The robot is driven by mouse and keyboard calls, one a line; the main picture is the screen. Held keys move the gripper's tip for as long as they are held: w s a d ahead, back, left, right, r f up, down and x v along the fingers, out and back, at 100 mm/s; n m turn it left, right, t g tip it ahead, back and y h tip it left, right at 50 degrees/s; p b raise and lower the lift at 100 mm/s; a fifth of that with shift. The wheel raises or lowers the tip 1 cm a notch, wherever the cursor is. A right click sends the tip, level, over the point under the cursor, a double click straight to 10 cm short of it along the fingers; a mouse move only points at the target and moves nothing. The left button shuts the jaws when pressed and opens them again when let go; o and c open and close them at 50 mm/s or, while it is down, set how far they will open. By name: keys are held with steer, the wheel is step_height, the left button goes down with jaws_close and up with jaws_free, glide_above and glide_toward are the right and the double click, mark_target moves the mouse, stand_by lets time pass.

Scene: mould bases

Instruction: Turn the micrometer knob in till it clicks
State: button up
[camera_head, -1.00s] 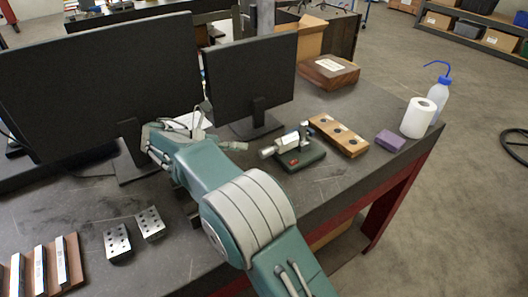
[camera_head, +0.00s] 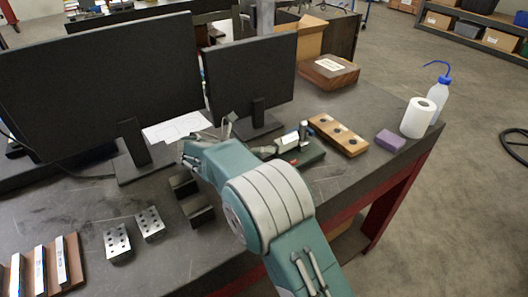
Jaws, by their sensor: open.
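The micrometer (camera_head: 291,141) sits in a dark green stand (camera_head: 312,156) on the bench, right of my forearm. Its knob end (camera_head: 265,151) points left toward my wrist and is partly covered by my arm. My gripper (camera_head: 230,125) shows only as a small grey part above my wrist, just left of the knob end. It is open, and most of it is hidden behind my own teal arm. I cannot tell whether it touches the knob.
Two monitors (camera_head: 105,75) (camera_head: 252,80) stand behind my arm. A wooden block with holes (camera_head: 338,135), a purple block (camera_head: 390,141), a paper roll (camera_head: 417,117) and a wash bottle (camera_head: 438,95) are to the right. Dark V-blocks (camera_head: 195,207) and perforated metal blocks (camera_head: 117,241) lie left.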

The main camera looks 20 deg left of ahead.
steer(key=shift+d, duration=0.1)
jaws_close()
steer(key=shift+f, duration=0.1)
stand_by(0.3)
steer(key=m+t+y, duration=0.1)
steer(key=m+y, duration=0.1)
steer(key=m, duration=0.2)
steer(key=shift+d+y, duration=0.1)
steer(key=shift+y, duration=0.2)
steer(key=m+t+y, duration=0.1)
steer(key=m, duration=0.1)
steer(key=m+y, duration=0.1)
steer(key=shift+s+m+t, duration=0.1)
steer(key=shift+m+t, duration=0.3)
steer(key=m+t, duration=0.1)
steer(key=m, duration=0.1)
steer(key=m+t+y, duration=0.1)
steer(key=shift+f+m+y, duration=0.1)
steer(key=shift+m+y, duration=0.2)
steer(key=shift+m, duration=0.1)
steer(key=m+t+y, duration=0.1)
steer(key=m+t, duration=0.1)
steer(key=m, duration=0.1)
steer(key=shift+m, duration=0.3)
